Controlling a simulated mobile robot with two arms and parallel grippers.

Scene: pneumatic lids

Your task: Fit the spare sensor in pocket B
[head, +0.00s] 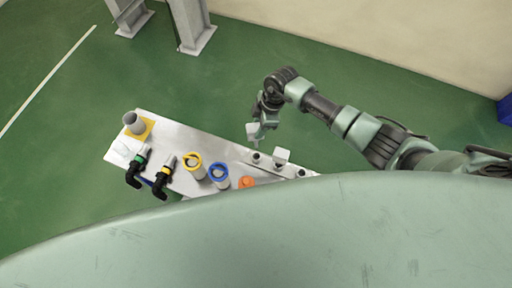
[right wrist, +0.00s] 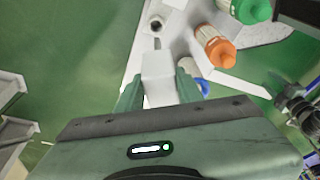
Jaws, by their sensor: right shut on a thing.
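My right gripper (head: 257,124) is above the far edge of the bench, with its jaws pointing down. It is shut on a white block-shaped sensor (right wrist: 158,70), which also shows below the jaws in the head view (head: 253,133). The sensor is held above the bench, apart from it. Near it on a light plate are a dark round spot (head: 256,155), a second white block (head: 282,157) and another dark spot (head: 301,173). No pocket letters are readable, so I cannot tell which is pocket B. My left gripper is out of view.
The metal bench (head: 178,140) also holds an orange-capped canister (head: 247,182), blue-ringed (head: 219,175) and yellow-ringed (head: 194,165) canisters, two black fittings and a grey cup (head: 134,123) on a yellow pad.

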